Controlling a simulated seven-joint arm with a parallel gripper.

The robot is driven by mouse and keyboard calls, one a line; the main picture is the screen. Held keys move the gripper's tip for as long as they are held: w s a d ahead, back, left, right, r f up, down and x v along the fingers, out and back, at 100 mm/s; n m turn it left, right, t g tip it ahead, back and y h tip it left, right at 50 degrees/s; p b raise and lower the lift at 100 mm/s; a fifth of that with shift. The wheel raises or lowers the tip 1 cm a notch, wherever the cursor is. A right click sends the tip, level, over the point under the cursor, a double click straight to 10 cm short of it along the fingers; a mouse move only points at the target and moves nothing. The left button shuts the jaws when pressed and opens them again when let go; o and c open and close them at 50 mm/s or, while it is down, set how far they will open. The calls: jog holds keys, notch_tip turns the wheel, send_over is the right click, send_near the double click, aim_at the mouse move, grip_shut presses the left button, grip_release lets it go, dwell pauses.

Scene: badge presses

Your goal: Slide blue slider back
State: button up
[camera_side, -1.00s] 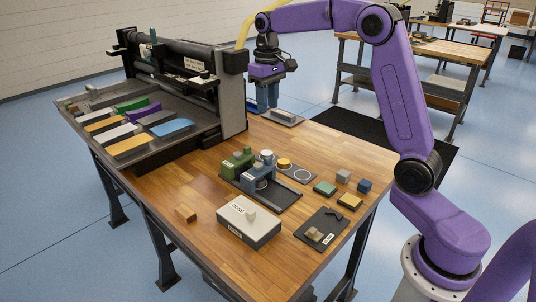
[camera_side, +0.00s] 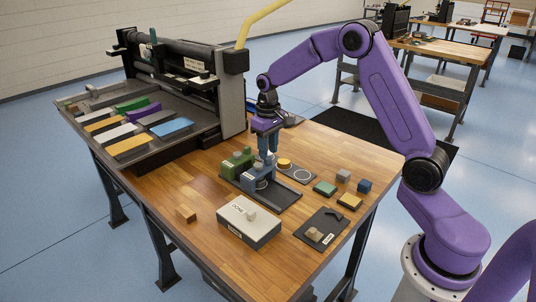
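The blue slider (camera_side: 256,182) stands beside a green block (camera_side: 236,162) on a dark track plate (camera_side: 282,196) near the middle of the wooden table. The track is bare toward the front right. My gripper (camera_side: 266,152) points down at the top of the blue slider, on its far side. Its blue-grey fingers overlap the slider in this view, so I cannot tell whether they touch it. The gap between the fingers is too small to read. The pale round top by the slider is hidden behind the fingers.
A small plate with a yellow disc (camera_side: 284,163) and a ring lies just right of my gripper. A white box (camera_side: 247,222) stands in front. Small coloured blocks, such as a green one (camera_side: 325,188), lie to the right. A large press (camera_side: 232,100) stands behind left.

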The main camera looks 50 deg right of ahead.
jog(key=shift+f, duration=1.3)
jog(key=shift+c, duration=0.3)
grip_shut()
jog(key=shift+s, duration=0.1)
jog(key=s, duration=0.9)
jog(key=shift+s, duration=0.1)
jog(key=shift+o, duration=0.3)
grip_release()
jog(key=shift+s, duration=0.1)
